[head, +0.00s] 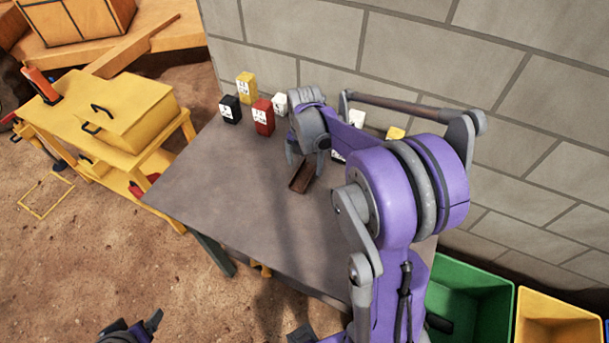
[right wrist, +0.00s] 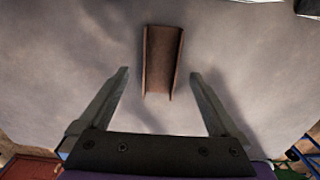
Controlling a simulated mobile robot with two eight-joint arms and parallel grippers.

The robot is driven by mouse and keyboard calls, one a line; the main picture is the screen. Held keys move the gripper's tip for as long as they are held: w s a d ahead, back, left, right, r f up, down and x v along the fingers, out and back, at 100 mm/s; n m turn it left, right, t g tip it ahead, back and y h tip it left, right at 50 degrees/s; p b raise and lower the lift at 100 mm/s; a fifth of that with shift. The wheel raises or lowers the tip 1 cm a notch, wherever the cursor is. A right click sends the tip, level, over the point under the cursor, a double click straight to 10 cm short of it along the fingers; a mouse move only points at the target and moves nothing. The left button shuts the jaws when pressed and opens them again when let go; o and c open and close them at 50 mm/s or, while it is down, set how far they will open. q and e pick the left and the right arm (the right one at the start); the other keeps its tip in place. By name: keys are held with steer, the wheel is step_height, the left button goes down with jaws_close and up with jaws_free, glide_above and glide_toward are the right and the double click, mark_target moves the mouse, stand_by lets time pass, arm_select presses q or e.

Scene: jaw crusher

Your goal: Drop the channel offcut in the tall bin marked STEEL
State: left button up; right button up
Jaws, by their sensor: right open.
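The channel offcut (head: 301,178), a short rusty brown U-shaped piece, lies on the grey table (head: 215,185). In the right wrist view the channel offcut (right wrist: 162,45) lies flat with its near end between and beyond my fingertips. My right gripper (head: 306,158) is open above it, with one finger to each side and a gap on both sides (right wrist: 160,74). My left gripper (head: 140,328) is partly in view at the bottom left, away from the table; its opening is unclear. I cannot pick out a tall bin marked STEEL.
Small black (head: 230,109), yellow (head: 246,87), red (head: 263,117) and white (head: 281,103) boxes stand near the block wall (head: 430,60). A green bin (head: 470,290) and a yellow bin (head: 550,318) are at lower right. A yellow workbench (head: 115,110) stands left.

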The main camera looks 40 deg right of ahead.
mark_target(305, 177)
steer(key=shift+f, duration=1.5)
jaws_close()
